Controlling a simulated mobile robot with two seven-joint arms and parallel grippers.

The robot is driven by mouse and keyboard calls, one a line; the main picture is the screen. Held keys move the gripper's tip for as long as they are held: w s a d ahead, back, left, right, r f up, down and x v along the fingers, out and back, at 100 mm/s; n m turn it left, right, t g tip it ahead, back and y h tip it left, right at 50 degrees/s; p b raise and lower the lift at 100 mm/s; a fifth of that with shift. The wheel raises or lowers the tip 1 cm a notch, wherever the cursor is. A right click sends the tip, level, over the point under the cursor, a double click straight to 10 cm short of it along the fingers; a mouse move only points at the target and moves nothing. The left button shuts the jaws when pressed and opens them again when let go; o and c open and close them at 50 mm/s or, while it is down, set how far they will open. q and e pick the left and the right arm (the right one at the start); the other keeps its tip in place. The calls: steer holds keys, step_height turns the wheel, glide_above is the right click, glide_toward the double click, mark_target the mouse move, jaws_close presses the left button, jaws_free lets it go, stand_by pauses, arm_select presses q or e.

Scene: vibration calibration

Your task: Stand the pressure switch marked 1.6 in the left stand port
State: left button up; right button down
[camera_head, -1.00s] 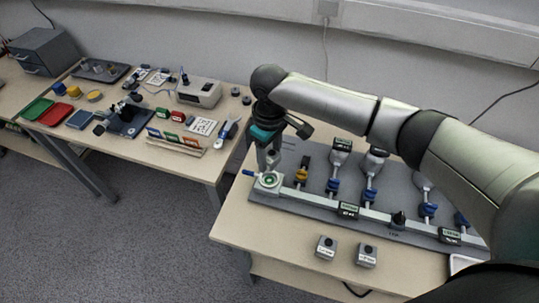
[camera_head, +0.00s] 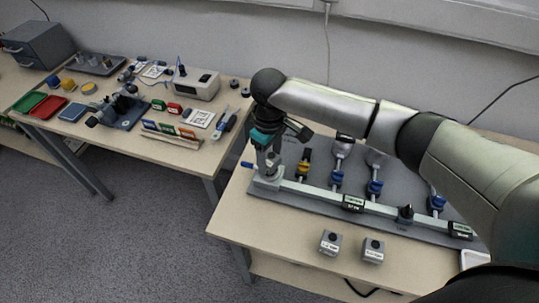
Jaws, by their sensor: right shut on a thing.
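My right gripper (camera_head: 268,160) comes down from above at the left end of the test rail, shut on a grey part that I take to be the pressure switch (camera_head: 269,170). Most of it is hidden by the fingers, and I cannot read its marking. It is right over the left stand port (camera_head: 265,184), a pale square block with a blue handle on its left side. The port's opening is covered by the gripper, so I cannot tell how deep the part sits. My left gripper is not in view.
Two small labelled grey blocks (camera_head: 330,243) (camera_head: 373,250) stand at the table's front. The rail (camera_head: 320,192) carries blue and yellow valves, gauges and small displays (camera_head: 353,203). The left table (camera_head: 190,158) holds trays and tools. A gap separates the tables.

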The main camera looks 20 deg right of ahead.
steer(key=shift+f, duration=0.25)
stand_by(0.6)
steer(key=shift+c, duration=0.6)
jaws_free()
step_height(320, 180, up, 15)
steer(key=p, duration=0.4)
steer(key=shift+r, duration=0.15)
